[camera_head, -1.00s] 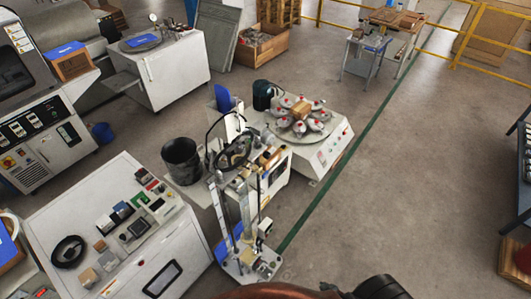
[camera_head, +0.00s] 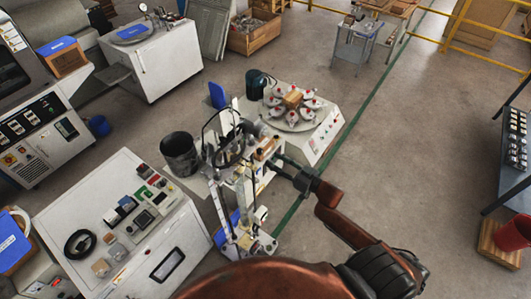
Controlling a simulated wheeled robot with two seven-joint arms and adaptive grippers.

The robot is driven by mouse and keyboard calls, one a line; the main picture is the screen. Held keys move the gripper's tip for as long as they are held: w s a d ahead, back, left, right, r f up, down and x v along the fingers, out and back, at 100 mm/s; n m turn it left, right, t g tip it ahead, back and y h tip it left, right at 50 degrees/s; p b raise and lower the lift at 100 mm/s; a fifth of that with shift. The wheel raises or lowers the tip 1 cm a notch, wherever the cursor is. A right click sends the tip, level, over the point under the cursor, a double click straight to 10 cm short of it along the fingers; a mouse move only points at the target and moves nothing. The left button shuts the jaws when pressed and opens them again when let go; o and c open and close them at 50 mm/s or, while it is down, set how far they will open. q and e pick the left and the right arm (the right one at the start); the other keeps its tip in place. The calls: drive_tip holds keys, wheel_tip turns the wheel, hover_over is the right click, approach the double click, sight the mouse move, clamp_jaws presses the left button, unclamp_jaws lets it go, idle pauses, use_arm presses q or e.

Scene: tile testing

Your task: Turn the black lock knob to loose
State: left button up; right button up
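A tall upright testing stand (camera_head: 222,208) with metal posts and a round wheel-like part stands near the middle of the view. The black lock knob is too small to pick out for certain among the dark parts of this stand. My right gripper (camera_head: 279,164) reaches in from the right at the stand's upper right side. Its dark fingertips are close to the stand's upper parts; I cannot tell whether they touch anything. The fingers are too small and blend with the stand, so open or shut does not show. My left gripper is not in view.
A white machine with a round turntable of several red-topped pots (camera_head: 293,105) stands just behind the stand. A black bucket (camera_head: 180,155) is left of it. A white control bench (camera_head: 120,215) fills the lower left. Open floor lies to the right.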

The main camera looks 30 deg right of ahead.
sight(262, 152)
drive_tip(key=p+x, duration=0.1)
drive_tip(key=x, duration=0.5)
drive_tip(key=shift+c, duration=0.3)
drive_tip(key=shift+d, duration=0.1)
clamp_jaws()
